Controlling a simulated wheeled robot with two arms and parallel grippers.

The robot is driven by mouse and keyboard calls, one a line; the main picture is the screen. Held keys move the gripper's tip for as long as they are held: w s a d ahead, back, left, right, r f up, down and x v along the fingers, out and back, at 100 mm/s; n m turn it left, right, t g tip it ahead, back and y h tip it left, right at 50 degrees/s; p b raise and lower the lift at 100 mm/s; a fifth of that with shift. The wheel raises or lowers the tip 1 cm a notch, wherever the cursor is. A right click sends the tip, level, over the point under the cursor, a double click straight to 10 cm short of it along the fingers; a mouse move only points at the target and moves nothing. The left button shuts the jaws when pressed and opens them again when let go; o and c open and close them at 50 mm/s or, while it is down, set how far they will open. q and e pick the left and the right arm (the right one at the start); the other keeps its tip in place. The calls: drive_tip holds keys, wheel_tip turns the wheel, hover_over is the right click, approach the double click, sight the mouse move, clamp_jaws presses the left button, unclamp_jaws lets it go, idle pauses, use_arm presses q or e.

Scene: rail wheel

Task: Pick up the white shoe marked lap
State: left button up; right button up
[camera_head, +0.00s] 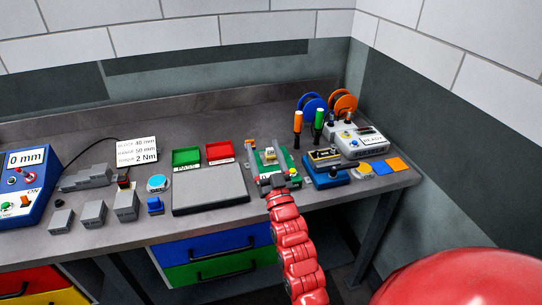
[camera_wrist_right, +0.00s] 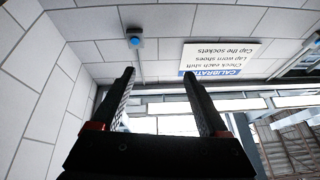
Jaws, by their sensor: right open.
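I cannot make out a white shoe marked lap in either view. A small whitish piece (camera_head: 270,153) sits on a green fixture (camera_head: 287,163) at the middle right of the bench, too small to read any marking. My right gripper (camera_head: 271,182) is at the bench's front edge, just in front of that fixture. In the right wrist view the right gripper (camera_wrist_right: 163,76) has its two dark fingers wide apart with nothing between them. My left gripper is not in view.
A grey plate (camera_head: 210,190) lies left of my gripper, with green (camera_head: 186,157) and red (camera_head: 220,151) trays behind. A blue device (camera_head: 326,172) stands close right. Grey blocks (camera_head: 94,213) stand left. The wrist camera faces a wall sign (camera_wrist_right: 222,58).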

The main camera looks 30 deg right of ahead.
drive_tip(key=w+d+f+g, duration=0.2)
drive_tip(key=w+d+g, duration=0.1)
drive_tip(key=d+g, duration=0.15)
drive_tip(key=g+y, duration=0.1)
drive_tip(key=g, duration=0.5)
approach(271, 150)
drive_tip(key=p+x, duration=0.1)
drive_tip(key=x, duration=0.1)
drive_tip(key=p+x, duration=0.2)
drive_tip(key=shift+w+d+f, duration=0.1)
drive_tip(key=shift+w+d, duration=0.2)
drive_tip(key=shift+w+f, duration=0.25)
drive_tip(key=shift+w, duration=0.05)
drive_tip(key=shift+w+d+f+n+y+p, duration=0.1)
drive_tip(key=shift+w+d+n+y+p, duration=0.05)
drive_tip(key=shift+w+n+y+p, duration=0.2)
drive_tip(key=p+x, duration=0.2)
drive_tip(key=x, duration=0.1)
drive_tip(key=shift+w, duration=0.3)
drive_tip(key=shift+w+d+f, duration=0.15)
drive_tip(key=shift+w+f, duration=0.2)
drive_tip(key=shift+w, duration=0.05)
